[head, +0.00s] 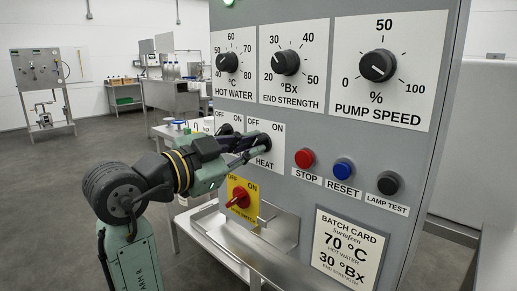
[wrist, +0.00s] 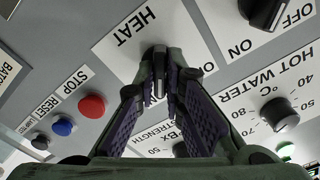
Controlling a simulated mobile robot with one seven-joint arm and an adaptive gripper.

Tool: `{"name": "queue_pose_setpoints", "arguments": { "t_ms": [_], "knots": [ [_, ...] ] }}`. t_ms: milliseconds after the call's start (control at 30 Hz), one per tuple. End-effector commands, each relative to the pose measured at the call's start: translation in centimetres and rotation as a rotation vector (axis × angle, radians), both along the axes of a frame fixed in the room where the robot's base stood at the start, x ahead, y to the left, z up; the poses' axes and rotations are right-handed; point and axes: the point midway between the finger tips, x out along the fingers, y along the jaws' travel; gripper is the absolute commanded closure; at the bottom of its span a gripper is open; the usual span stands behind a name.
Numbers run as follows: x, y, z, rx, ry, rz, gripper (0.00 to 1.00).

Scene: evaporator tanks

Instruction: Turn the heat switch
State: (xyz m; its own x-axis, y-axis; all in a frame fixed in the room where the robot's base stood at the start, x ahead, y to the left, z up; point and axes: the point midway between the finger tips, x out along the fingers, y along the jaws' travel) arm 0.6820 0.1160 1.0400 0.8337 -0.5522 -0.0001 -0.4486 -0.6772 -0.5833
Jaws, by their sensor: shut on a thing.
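The heat switch (head: 266,141) is a black knob on a white plate marked OFF, ON and HEAT, on the grey control panel. My gripper (head: 258,146) reaches it from the left and hides part of the plate. In the wrist view my gripper (wrist: 159,88) has its two fingers closed on the heat switch (wrist: 154,52), one finger on each side of the knob's grip. The HEAT label shows just beside it in that view. Which mark the knob points at is hard to tell, as the fingers cover much of it.
A red STOP button (head: 305,158), blue RESET button (head: 343,169) and black LAMP TEST button (head: 388,183) lie to the right. A red rotary switch (head: 239,198) on yellow sits below my arm. Dials for HOT WATER (head: 228,62), END STRENGTH (head: 286,63) and PUMP SPEED (head: 378,66) are above.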

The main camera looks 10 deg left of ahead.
Motion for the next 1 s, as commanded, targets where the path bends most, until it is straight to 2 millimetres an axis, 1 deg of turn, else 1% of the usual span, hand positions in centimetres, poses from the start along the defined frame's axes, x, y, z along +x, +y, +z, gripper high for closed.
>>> {"name": "queue_pose_setpoints", "arguments": {
  "t_ms": [100, 333, 500, 533, 700, 733, 1000],
  "knots": [
    [-0.01, 0.03, -0.05, 0.029, -0.020, 0.001, 1.00],
    [-0.01, 0.03, -0.05, 0.033, -0.022, 0.000, 1.00],
    [0.00, 0.04, -0.29, 0.131, -0.088, 0.001, 1.00],
    [0.02, 0.05, -0.01, 0.127, -0.085, 0.001, 1.00],
    [0.02, 0.05, 0.00, 0.124, -0.082, 0.000, 1.00],
    [0.02, 0.05, 0.00, 0.123, -0.082, 0.000, 0.88],
    [0.02, 0.02, 0.00, 0.123, -0.082, 0.000, 0.70]
  ]
}}
